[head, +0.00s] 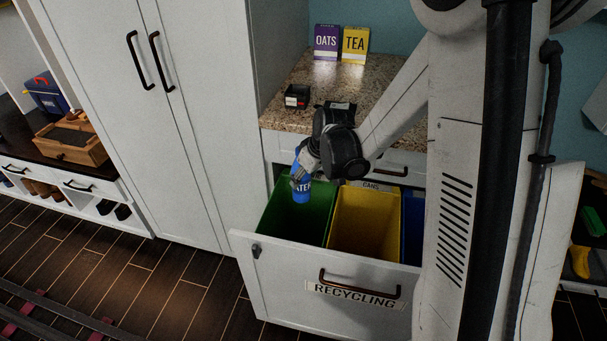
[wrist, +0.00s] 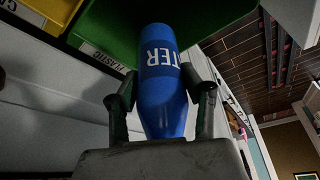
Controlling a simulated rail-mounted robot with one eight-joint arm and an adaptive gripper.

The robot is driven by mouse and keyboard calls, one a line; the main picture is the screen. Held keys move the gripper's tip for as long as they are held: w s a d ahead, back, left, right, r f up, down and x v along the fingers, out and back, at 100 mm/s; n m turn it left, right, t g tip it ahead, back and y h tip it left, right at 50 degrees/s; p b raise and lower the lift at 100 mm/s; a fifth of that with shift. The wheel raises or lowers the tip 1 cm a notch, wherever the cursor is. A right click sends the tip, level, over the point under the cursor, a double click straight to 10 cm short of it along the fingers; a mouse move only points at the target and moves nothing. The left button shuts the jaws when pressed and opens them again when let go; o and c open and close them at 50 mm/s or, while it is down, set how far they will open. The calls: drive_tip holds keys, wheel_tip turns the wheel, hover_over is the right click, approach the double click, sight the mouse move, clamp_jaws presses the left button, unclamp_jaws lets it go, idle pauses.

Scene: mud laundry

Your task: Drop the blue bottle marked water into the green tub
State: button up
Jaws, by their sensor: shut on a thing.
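The blue bottle (head: 301,187) has white lettering, of which "ATER" shows in the head view and "TER" in the wrist view (wrist: 160,85). My gripper (head: 300,176) is shut on the bottle. It holds the bottle over the green tub (head: 272,219), at the tub's mouth. The green tub is the left one in the pulled-out recycling drawer. In the wrist view my gripper's fingers (wrist: 162,100) close on both sides of the bottle, and the green tub's wall (wrist: 110,35) is behind it. The tub's floor is hidden.
A yellow tub (head: 365,222) stands right of the green tub, with a blue tub (head: 413,225) beyond it, partly hidden by my arm. The drawer front (head: 300,291) reads "RECYCLING". A counter (head: 285,119) behind holds a small black box (head: 297,96), oats (head: 326,42) and tea (head: 355,44).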

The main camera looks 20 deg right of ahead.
sight(304, 185)
drive_tip(key=shift+f+b, duration=0.85)
drive_tip(key=shift+f, duration=0.9)
drive_tip(key=o, duration=1)
drive_tip(key=shift+v, duration=6)
